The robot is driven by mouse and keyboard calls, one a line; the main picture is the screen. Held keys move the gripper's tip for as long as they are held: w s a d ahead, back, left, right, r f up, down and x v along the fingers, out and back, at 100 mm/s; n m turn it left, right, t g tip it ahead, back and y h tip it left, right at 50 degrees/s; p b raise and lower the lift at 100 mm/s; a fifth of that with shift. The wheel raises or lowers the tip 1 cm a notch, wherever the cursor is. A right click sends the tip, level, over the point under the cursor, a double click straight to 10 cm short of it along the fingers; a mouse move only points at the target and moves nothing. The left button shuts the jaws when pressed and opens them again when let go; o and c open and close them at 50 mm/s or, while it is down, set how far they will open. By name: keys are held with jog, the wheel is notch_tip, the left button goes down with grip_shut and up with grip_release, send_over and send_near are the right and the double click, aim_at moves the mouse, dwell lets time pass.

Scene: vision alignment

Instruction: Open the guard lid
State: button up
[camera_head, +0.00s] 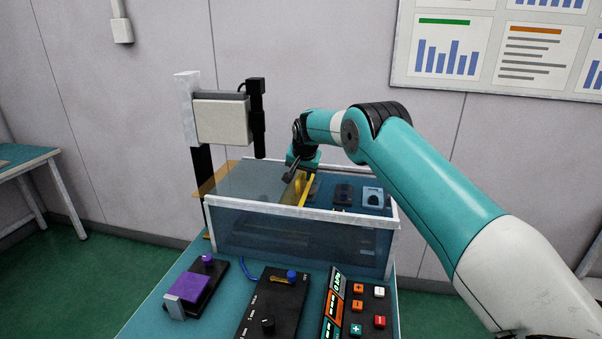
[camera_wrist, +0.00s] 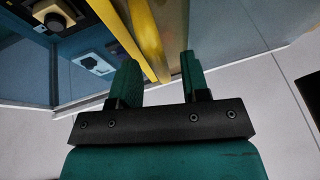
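The guard box (camera_head: 300,213) has clear bluish walls and a white rim, and stands on the bench. Its guard lid (camera_head: 212,178) looks like a tinted amber panel; it sticks out past the box's left side, and the right part of the top looks uncovered. A yellow bar (camera_head: 305,190) runs along the panel's right edge; it also shows in the wrist view (camera_wrist: 147,38). My gripper (camera_head: 293,175) is above the box at this bar. In the wrist view, my gripper (camera_wrist: 160,78) has its fingers apart on either side of the bar, with gaps visible.
Small devices (camera_head: 372,197) sit inside the box at right. A camera on a post (camera_head: 222,118) stands behind left. In front are a purple fixture (camera_head: 195,287), a black knob panel (camera_head: 270,305) and a keypad (camera_head: 357,308). My arm reaches in from the right.

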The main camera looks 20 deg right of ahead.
jog(key=shift+r, duration=0.1)
jog(key=b+v, duration=0.5)
jog(key=v, duration=1.2)
jog(key=shift+r, duration=0.15)
jog(key=s+a+r+n+y, duration=0.15)
jog(key=s+a+n, duration=0.25)
jog(key=s+a, duration=0.4)
jog(key=s+a+f+n+g+y, duration=0.1)
jog(key=s+a+f+n, duration=0.1)
jog(key=s, duration=1)
jog(key=s+a+f+n+g+y, duration=0.1)
jog(key=s+a+n, duration=0.4)
jog(key=s, duration=0.8)
jog(key=s+a+f+n+g+y, duration=0.1)
jog(key=s+a+f+n+g, duration=0.1)
jog(key=s, duration=1.1)
jog(key=shift+s+a+f+n+g+y, duration=0.3)
jog(key=shift+a+n+g, duration=0.2)
jog(key=shift+a+n, duration=0.45)
jog(key=shift+w+d, duration=0.1)
jog(key=shift+d, duration=0.05)
